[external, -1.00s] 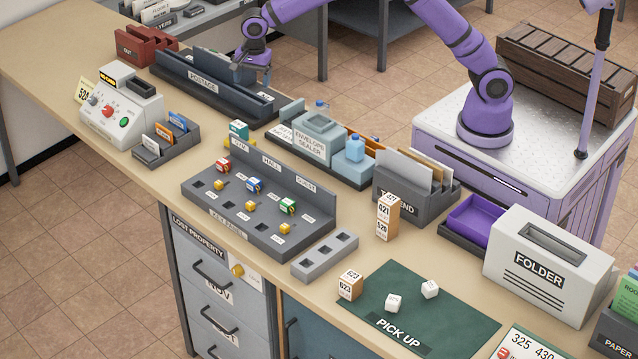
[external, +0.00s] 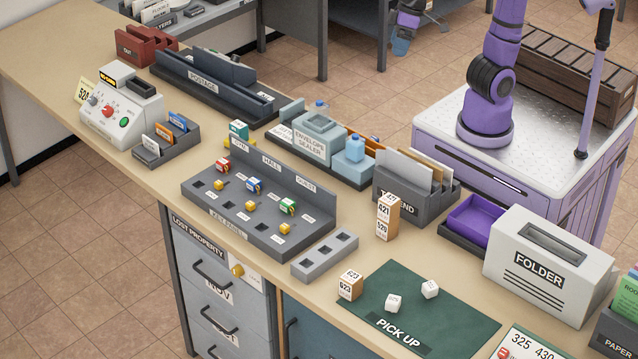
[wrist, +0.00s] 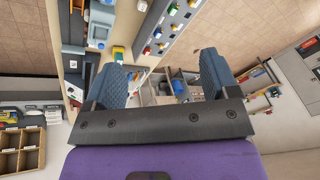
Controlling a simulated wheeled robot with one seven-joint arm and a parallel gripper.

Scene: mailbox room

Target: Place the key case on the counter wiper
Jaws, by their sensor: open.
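My gripper (external: 402,45) is in the external view at the top, off the counter's far side, small and partly cut off. In the wrist view my gripper (wrist: 162,78) shows two blue fingers wide apart, with nothing held between them. I cannot surely pick out the key case or the counter wiper.
The counter holds a postage rack (external: 215,85), an envelope sealer (external: 312,140), a grey letter holder (external: 405,195), a white folder box (external: 550,270) and a green pick-up mat (external: 450,320). The counter's left end (external: 60,45) is bare.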

